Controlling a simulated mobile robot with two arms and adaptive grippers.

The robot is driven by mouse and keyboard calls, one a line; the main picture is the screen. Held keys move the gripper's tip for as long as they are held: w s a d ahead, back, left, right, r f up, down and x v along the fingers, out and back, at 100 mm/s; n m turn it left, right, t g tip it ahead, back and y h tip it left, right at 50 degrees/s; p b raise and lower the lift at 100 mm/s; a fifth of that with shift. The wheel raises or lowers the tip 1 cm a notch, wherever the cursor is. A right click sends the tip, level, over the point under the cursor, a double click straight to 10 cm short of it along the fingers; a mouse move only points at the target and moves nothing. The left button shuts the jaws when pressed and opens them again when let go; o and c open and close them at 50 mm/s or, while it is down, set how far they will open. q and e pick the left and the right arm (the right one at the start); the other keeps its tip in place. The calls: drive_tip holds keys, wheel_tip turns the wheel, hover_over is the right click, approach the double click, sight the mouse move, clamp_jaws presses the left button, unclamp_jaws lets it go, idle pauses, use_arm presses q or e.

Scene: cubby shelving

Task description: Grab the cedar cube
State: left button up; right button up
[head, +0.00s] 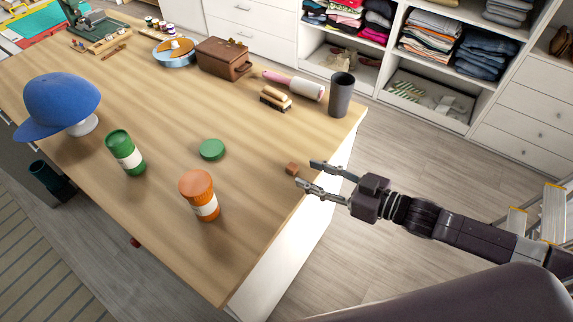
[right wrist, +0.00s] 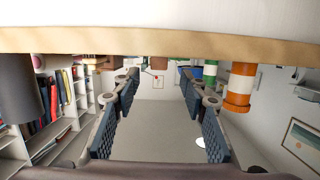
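The cedar cube (head: 292,169) is a small brown block on the wooden table (head: 250,205), near its right edge. My right gripper (head: 309,175) is open and empty, its two fingers pointing left at the cube. The cube sits just beyond the fingertips and looks clear of them. In the right wrist view, which is upside down, the two fingers (right wrist: 162,85) are spread apart. A small brown block (right wrist: 159,62) shows between them at the table edge, probably the cube. My left gripper is not in view.
An orange-lidded jar (head: 199,195), a green lid (head: 212,149) and a green jar (head: 125,152) stand left of the cube. A dark cup (head: 341,94), a brush (head: 276,98) and a lint roller (head: 294,84) are behind. The table around the cube is clear.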

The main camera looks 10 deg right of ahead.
sight(296, 169)
drive_tip(key=shift+w+a+f, duration=0.1)
drive_tip(key=shift+w+a, duration=0.3)
drive_tip(key=shift+w, duration=0.1)
drive_tip(key=shift+w+a+p, duration=0.2)
drive_tip(key=shift+w+p, duration=0.05)
drive_tip(key=shift+p, duration=0.05)
drive_tip(key=p+x, duration=0.1)
drive_tip(key=x, duration=0.2)
drive_tip(key=shift+w+a, duration=0.15)
drive_tip(key=shift+w, duration=0.1)
drive_tip(key=shift+w+a+f, duration=0.3)
drive_tip(key=shift+a, duration=0.05)
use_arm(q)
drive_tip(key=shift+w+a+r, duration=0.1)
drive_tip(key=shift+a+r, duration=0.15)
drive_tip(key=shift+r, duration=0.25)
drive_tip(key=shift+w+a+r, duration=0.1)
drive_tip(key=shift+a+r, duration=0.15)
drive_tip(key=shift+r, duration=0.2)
use_arm(e)
drive_tip(key=shift+c, duration=0.7)
drive_tip(key=c, duration=0.7)
